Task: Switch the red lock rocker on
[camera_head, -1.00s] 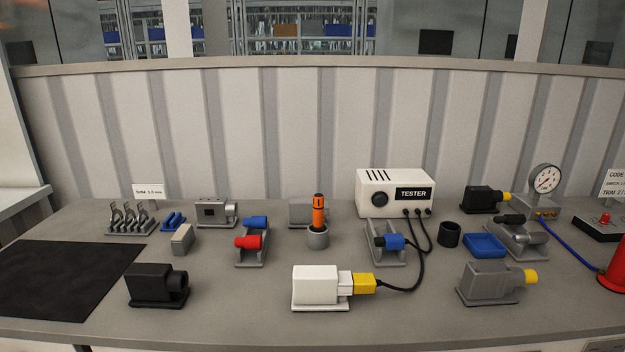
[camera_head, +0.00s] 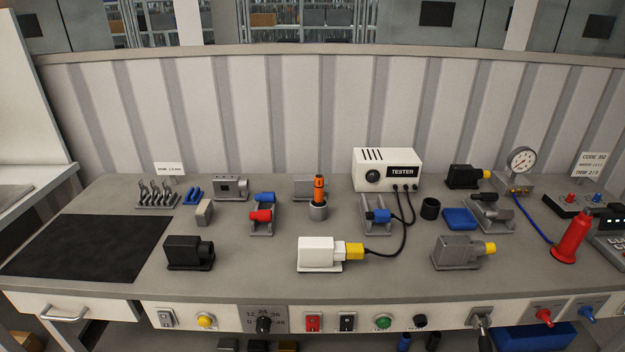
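Neither of my grippers is in view, and nothing covers the red rocker.
The same panel carries a yellow button (camera_head: 206,321), a rotary dial (camera_head: 263,324), a green button (camera_head: 383,322) and a lever (camera_head: 482,325). The bench top (camera_head: 230,275) above holds a tester (camera_head: 385,170), several motor-like units and a red cone (camera_head: 571,237).

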